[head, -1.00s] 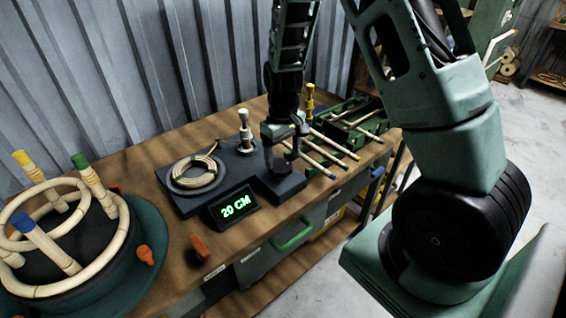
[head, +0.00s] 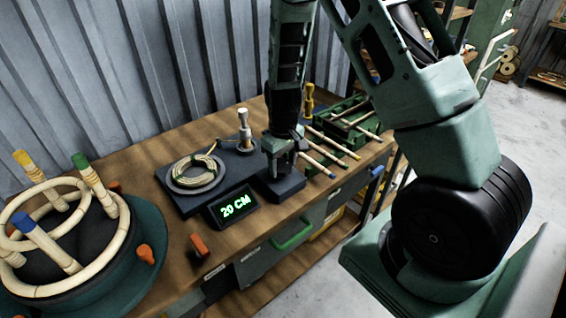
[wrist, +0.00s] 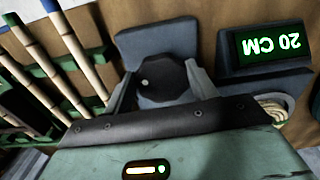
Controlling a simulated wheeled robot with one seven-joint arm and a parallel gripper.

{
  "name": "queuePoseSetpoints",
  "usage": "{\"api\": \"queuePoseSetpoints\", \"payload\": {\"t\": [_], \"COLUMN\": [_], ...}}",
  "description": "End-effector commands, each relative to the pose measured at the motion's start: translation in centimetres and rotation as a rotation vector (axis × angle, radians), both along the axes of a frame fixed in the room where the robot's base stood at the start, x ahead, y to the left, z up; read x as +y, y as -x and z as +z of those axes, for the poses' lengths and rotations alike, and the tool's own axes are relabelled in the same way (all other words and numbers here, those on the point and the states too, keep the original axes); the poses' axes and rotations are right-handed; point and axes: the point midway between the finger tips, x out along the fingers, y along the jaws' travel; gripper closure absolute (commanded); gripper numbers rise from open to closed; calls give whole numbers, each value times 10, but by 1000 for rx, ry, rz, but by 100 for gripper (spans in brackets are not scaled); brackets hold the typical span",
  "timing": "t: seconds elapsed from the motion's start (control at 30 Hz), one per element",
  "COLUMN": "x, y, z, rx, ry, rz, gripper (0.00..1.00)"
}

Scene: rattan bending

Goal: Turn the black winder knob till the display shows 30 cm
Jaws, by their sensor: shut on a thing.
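The black winder knob (wrist: 162,82) sits on a dark block (wrist: 160,42) in the wrist view, between the two fingers of my gripper (wrist: 163,88). My gripper is shut on the knob from above. In the head view my gripper (head: 280,168) is over the block at the right end of the winder (head: 283,190) and hides the knob. The display (head: 234,206) reads 20 CM in green. It also shows upside down in the wrist view (wrist: 268,46). A coil of pale rattan (head: 194,172) lies on the winder's base left of my gripper.
A round form with rattan hoops and coloured pegs (head: 62,232) stands at the left of the bench. An orange clip (head: 199,245) is at the front edge. A green rack (head: 345,115) with several rattan sticks is just right of my gripper.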

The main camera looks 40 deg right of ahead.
Motion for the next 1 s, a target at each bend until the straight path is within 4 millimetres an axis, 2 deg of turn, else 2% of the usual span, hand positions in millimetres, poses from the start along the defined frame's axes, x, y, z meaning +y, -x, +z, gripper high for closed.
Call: {"api": "queuePoseSetpoints", "payload": {"t": [0.37, 1.0], "x": [2, 7], "y": [0, -2], "z": [1, 2], "rx": [0, -2], "ry": [0, 0], "rz": [-131, -633], "gripper": [66, 66]}}
